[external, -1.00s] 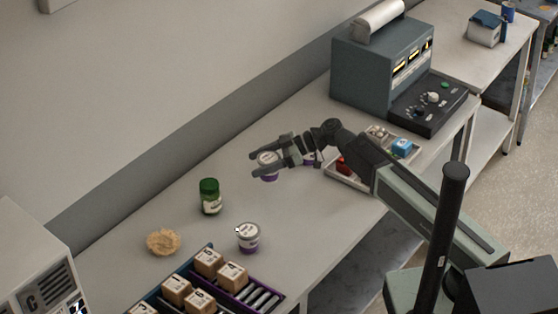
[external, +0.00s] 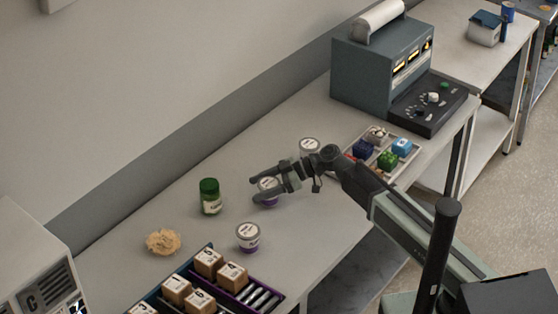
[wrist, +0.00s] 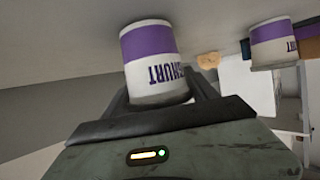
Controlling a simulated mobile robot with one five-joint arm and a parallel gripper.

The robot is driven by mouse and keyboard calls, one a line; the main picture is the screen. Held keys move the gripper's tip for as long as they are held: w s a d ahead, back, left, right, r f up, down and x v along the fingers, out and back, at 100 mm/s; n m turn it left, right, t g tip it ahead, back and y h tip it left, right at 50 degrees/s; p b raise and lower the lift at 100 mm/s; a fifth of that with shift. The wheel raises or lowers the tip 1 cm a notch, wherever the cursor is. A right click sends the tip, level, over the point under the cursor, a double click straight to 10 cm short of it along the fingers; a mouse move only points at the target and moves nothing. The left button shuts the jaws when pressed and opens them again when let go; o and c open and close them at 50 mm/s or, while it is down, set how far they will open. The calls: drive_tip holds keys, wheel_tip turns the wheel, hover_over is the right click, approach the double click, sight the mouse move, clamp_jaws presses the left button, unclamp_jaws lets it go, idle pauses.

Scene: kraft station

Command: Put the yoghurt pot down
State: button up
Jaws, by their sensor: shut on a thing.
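A white and purple yoghurt pot (external: 268,185) is between the fingers of my gripper (external: 257,189), which is shut on it. The held pot (wrist: 152,60) fills the upper middle of the wrist view, its lettering upside down there. It is low over the table or on it; I cannot tell whether its base touches. A second pot (external: 248,237) stands in front of it, and also shows at the right of the wrist view (wrist: 272,42). A third pot (external: 309,147) stands behind my gripper.
A crate (external: 270,303) of boxes is at the front. A tray (external: 413,154) of coloured items lies right, before a grey machine (external: 370,75).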

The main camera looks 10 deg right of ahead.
drive_tip(key=shift+f, duration=0.2)
drive_tip(key=o, duration=1.5)
drive_tip(key=shift+o, duration=0.2)
drive_tip(key=shift+r, duration=0.15)
drive_tip(key=shift+d+r+p, duration=0.2)
drive_tip(key=shift+r+p, duration=0.05)
drive_tip(key=shift+p, duration=0.2)
drive_tip(key=p+v, duration=0.4)
drive_tip(key=v, duration=0.7)
drive_tip(key=shift+d, duration=0.35)
drive_tip(key=shift+c, duration=0.4)
